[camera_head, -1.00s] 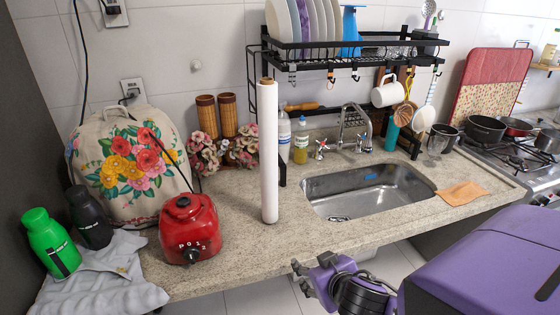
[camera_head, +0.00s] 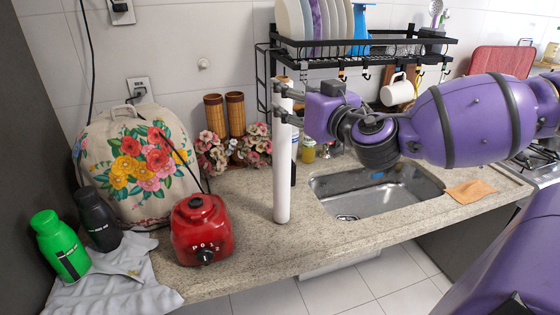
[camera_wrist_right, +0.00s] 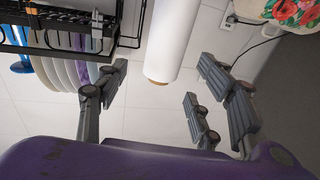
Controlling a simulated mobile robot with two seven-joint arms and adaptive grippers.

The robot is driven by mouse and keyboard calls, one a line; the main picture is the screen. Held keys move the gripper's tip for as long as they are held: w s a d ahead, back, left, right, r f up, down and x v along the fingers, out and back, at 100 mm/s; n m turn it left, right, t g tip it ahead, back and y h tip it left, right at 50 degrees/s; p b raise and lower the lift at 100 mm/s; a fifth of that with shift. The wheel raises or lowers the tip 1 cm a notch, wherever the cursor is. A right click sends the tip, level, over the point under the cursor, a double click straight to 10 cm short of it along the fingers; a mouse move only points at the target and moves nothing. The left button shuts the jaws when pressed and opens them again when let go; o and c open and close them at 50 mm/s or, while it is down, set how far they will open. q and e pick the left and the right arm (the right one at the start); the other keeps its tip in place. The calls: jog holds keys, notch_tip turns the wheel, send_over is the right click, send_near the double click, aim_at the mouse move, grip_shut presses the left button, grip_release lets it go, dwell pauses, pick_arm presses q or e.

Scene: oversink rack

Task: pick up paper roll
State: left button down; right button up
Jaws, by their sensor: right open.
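The paper roll (camera_head: 282,180) is a tall white cylinder standing upright on the stone counter (camera_head: 330,238), left of the sink. Its brown top end shows above my right gripper. My right gripper (camera_head: 281,103) reaches in from the right at the upper part of the roll, its fingers open and spread at the roll. In the right wrist view the roll (camera_wrist_right: 173,38) lies in the gap between the spread fingers (camera_wrist_right: 158,76), with space showing on both sides. Whether any finger touches it, I cannot tell. My left gripper is not in view.
A red appliance (camera_head: 200,230) stands left of the roll, with a floral cover (camera_head: 135,170) behind it. The steel sink (camera_head: 375,200) is to the right. A black dish rack (camera_head: 360,58) with plates hangs close behind my right arm.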

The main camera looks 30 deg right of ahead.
aim_at(287, 97)
jog(key=w+b, duration=0.1)
jog(key=w+f+b, duration=0.1)
jog(key=w, duration=0.1)
jog(key=w+f+b, duration=0.1)
jog(key=w+b, duration=0.1)
jog(key=shift+w+f, duration=0.1)
jog(key=shift+w, duration=0.15)
jog(key=shift+w+r, duration=0.2)
jog(key=shift+w, duration=0.1)
jog(key=shift+w+r, duration=0.1)
jog(key=shift+r, duration=0.25)
jog(key=c, duration=0.7)
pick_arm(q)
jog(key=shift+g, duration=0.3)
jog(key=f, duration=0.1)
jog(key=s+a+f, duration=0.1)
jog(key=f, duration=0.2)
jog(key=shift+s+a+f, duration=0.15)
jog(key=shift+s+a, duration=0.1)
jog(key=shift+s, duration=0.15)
pick_arm(e)
grip_shut()
